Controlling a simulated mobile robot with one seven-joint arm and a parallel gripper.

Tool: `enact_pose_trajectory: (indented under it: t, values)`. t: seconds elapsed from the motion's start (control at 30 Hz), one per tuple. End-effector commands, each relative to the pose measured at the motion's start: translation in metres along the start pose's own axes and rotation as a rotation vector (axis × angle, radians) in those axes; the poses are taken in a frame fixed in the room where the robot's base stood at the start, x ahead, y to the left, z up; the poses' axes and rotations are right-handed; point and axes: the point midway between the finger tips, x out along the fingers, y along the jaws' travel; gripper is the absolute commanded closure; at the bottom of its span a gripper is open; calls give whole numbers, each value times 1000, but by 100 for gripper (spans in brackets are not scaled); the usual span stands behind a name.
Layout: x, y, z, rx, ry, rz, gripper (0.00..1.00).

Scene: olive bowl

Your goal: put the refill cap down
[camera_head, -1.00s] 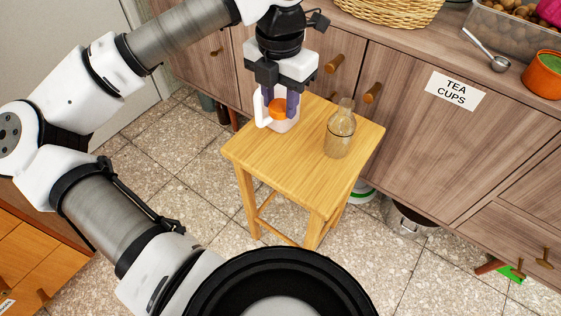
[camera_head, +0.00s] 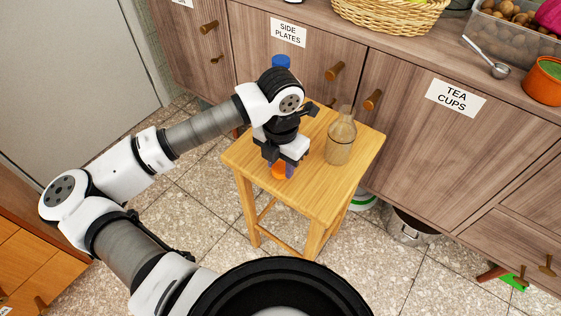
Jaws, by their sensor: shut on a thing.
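My gripper (camera_head: 282,170) is shut on the orange refill cap (camera_head: 279,172), which shows between and below its bluish fingertips. The gripper points down over the front-left part of the wooden stool's top (camera_head: 320,190). The cap is low and close to the stool top, but I cannot tell whether it touches it. The white container that stood under the cap earlier is not visible now; my arm covers that part of the stool.
A clear glass bottle (camera_head: 341,140) stands on the stool, right of my gripper. The stool top is bare in front of the bottle. Wooden cabinets (camera_head: 400,130) with knobs stand close behind. A metal pot (camera_head: 412,226) is on the floor at right.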

Motion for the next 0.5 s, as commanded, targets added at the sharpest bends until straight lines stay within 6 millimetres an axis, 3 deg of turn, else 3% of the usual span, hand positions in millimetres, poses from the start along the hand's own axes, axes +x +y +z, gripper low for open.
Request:
enact_pose_trajectory:
  t: [0.5]
  values:
    - [7, 0, 0, 0, 0, 1, 85]
